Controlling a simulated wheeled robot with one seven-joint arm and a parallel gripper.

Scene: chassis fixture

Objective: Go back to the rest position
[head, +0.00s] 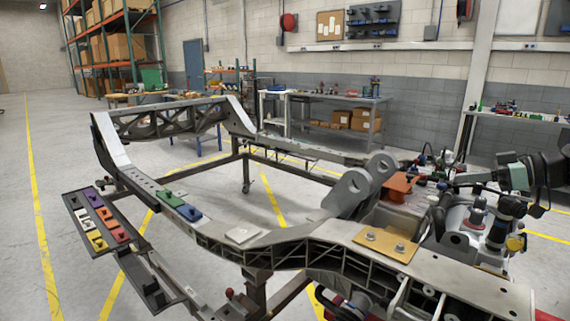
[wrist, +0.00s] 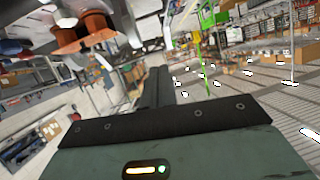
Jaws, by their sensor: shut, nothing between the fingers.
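My gripper (head: 462,179) is at the right side of the head view, above the engine-like parts at the chassis's right end, pointing left. In the wrist view my gripper (wrist: 158,88) shows its dark fingers together, with nothing between them. The grey chassis frame (head: 285,240) spans the middle of the head view. A tan plate with two bolts (head: 386,243) lies on its near rail. An orange-brown part (head: 400,186) sits near my gripper; whether they touch is unclear.
A dark tray (head: 78,206) with colored blocks is along the left. Green (head: 172,199) and blue (head: 188,212) blocks sit on the left rail. Workbenches (head: 340,112) and shelving (head: 112,45) stand at the back. The floor at far left is clear.

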